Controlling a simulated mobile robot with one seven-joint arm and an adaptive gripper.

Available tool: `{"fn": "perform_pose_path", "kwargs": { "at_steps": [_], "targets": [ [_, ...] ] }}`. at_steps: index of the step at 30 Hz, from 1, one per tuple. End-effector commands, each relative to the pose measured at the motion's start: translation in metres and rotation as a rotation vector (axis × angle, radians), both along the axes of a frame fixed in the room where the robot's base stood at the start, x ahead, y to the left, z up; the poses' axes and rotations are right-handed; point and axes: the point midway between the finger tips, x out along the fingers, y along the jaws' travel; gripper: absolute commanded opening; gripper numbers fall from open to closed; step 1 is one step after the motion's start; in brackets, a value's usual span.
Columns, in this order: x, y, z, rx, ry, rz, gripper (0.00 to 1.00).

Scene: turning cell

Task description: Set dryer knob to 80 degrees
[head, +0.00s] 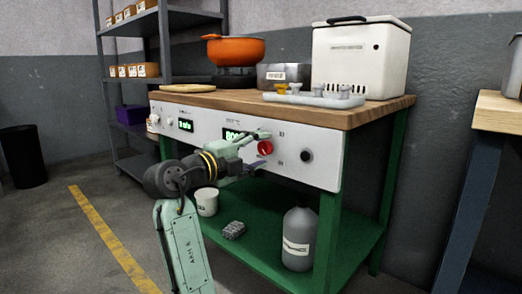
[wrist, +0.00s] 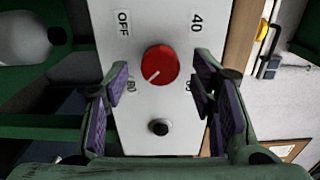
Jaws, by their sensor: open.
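The red dryer knob (head: 265,148) is on the white front panel (head: 325,165) of the bench. In the wrist view the red knob (wrist: 160,65) has a white pointer line aimed at the lower left, towards a label that seems to read 80 and is partly hidden by a finger. OFF and 40 labels show above it, and another partly hidden label lies at its lower right. My gripper (wrist: 162,76) is open, its purple-padded fingers on either side of the knob with gaps. In the head view my gripper (head: 254,149) is at the panel, just left of the knob.
A black knob (head: 306,155) is right of the red one. A green display (head: 232,134), partly hidden by my gripper, shows digits starting with 8. Another display (head: 186,126) is further left. The wooden top (head: 200,98) overhangs the panel; a grey bottle (head: 299,240) stands below.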

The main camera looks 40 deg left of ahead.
Motion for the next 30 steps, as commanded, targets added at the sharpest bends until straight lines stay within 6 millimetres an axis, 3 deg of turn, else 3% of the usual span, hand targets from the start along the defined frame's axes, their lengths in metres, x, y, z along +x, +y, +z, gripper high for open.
{"fn": "perform_pose_path", "kwargs": {
  "at_steps": [9, 15, 30],
  "targets": [
    [-0.068, 0.006, 0.000, 0.001, -0.002, 0.002, 0.51],
    [-0.096, 0.008, 0.000, -0.001, -0.001, 0.001, 0.51],
    [-0.105, 0.008, 0.000, 0.000, -0.001, 0.000, 0.51]
  ]
}}
